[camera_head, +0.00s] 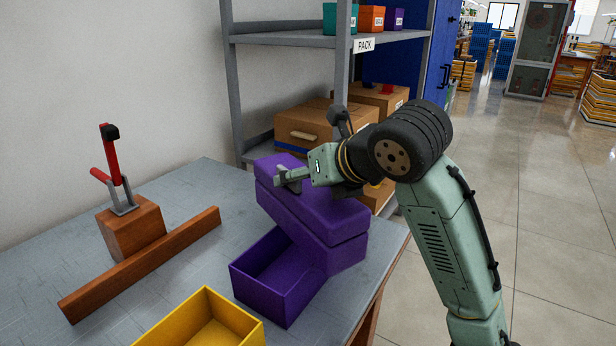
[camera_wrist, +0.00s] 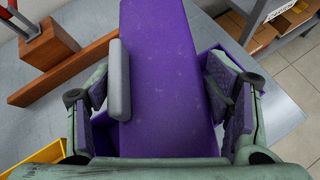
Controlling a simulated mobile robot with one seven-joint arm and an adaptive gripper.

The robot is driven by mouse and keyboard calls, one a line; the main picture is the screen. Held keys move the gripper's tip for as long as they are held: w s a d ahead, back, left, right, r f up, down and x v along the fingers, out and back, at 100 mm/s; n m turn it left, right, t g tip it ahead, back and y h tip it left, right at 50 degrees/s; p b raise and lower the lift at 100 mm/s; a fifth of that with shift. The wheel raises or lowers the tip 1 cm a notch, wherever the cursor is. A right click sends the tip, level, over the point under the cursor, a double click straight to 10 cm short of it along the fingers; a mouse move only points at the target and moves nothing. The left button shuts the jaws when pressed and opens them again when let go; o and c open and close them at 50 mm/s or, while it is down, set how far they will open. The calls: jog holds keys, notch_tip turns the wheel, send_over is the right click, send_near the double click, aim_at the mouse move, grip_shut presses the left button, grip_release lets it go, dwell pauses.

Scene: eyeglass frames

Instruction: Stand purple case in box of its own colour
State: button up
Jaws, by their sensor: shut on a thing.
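The purple case (camera_head: 312,200) is a long, closed block with a seam along its side. My gripper (camera_head: 292,181) is shut on it, with one finger across its upper face. In the wrist view the case (camera_wrist: 165,70) runs away from me between the fingers (camera_wrist: 165,95). It is tilted, not upright. The open purple box (camera_head: 268,300) stands on the table below and in front of the case. The case hides the box's back part, and I cannot tell whether they touch. The box's edge shows right of the case in the wrist view (camera_wrist: 235,46).
A yellow box (camera_head: 245,331) stands at the table's front. A wooden bar (camera_head: 140,265) and a wooden block (camera_head: 131,230) with a red-handled clamp (camera_head: 112,155) are at the left. A shelf rack (camera_head: 290,40) stands behind. Bare table (camera_head: 190,260) lies between bar and boxes.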

jog(key=shift+f, duration=0.35)
jog(key=o, duration=1.8)
jog(key=shift+r, duration=0.1)
notch_tip(320, 180, up, 7)
send_over(345, 210)
jog(key=shift+w+a, duration=0.25)
jog(key=shift+w, duration=0.15)
jog(key=shift+s+d+r, duration=0.25)
jog(key=shift+s+r, duration=0.05)
jog(key=shift+s, duration=0.15)
